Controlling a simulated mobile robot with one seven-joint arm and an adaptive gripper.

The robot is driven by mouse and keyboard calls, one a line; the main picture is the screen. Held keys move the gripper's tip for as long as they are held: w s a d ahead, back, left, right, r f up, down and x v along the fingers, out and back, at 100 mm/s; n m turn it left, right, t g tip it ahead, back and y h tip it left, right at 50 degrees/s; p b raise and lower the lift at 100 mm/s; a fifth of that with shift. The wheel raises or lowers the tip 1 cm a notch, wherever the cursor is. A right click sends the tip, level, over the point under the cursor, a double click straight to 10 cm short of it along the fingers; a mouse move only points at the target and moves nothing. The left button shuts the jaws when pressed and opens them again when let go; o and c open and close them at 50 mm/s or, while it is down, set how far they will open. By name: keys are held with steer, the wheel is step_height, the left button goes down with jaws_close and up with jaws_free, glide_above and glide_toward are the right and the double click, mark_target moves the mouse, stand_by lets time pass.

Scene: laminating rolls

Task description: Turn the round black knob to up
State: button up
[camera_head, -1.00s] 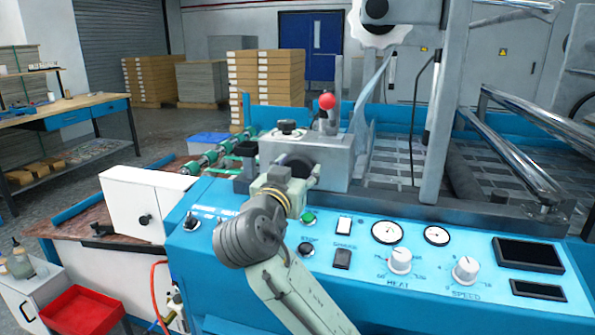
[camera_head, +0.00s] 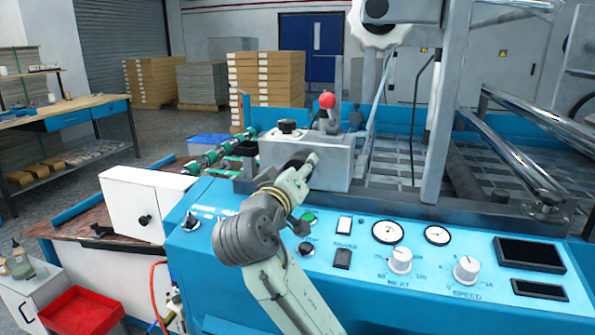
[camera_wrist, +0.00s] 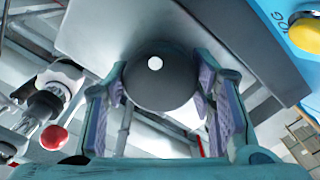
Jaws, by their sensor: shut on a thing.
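The round black knob (camera_wrist: 160,88) is between the two fingers of my gripper (camera_wrist: 158,98) in the wrist view. A white dot shows on the knob's face, near its upper middle in that view. The fingers are shut on the knob from both sides. In the head view my gripper (camera_head: 303,170) is at the front of the grey metal box (camera_head: 333,165) on the blue machine. There my gripper and wrist cover most of the knob, so its setting cannot be read.
A lever with a red ball (camera_head: 327,101) stands behind the grey box. The blue panel (camera_head: 215,260) below my arm carries a green button (camera_head: 309,217), a heat knob (camera_head: 400,261) and a speed knob (camera_head: 466,269). A white box (camera_head: 133,207) stands at left.

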steer(key=n, duration=0.6)
steer(key=shift+n, duration=0.3)
steer(key=n, duration=0.6)
steer(key=shift+p, duration=0.35)
steer(key=n, duration=0.6)
steer(key=shift+f+n, duration=0.1)
steer(key=shift+n, duration=0.3)
steer(key=n, duration=0.6)
steer(key=o, duration=1.2)
